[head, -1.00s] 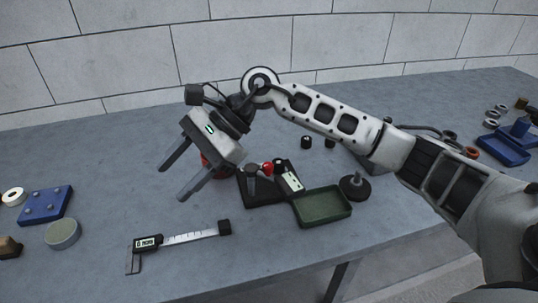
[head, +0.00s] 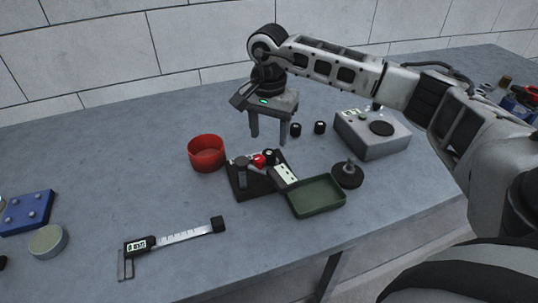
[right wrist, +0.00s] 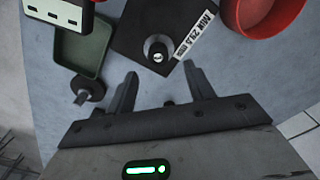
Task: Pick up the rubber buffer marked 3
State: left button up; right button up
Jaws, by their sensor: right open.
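Small black cylinders that look like rubber buffers show in the head view: one (head: 295,129) just right of my right gripper, another (head: 320,127) further right. A third black piece (head: 268,155) is at the black stand (head: 244,184), beside a red knob. I cannot read a 3 on any of them. My right gripper (head: 269,138) points down, open, with nothing visible between its fingers. In the right wrist view, a black piece with a metal tip (right wrist: 158,50) lies just beyond the open fingertips (right wrist: 160,72). My left gripper is not in view.
A red bowl (head: 206,154) stands left of the stand. A green tray (head: 318,196), a black disc with a stud (head: 348,175) and a grey box (head: 372,135) are to the right. A caliper (head: 170,242) lies in front. The table's middle left is clear.

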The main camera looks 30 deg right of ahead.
aim_at(269, 152)
jog(key=shift+s+f+p, duration=0.2)
jog(key=shift+f+p, duration=0.35)
jog(key=shift+f, duration=2.35)
jog(key=c, duration=1.1)
jog(key=shift+a, duration=0.1)
jog(key=shift+r, duration=0.2)
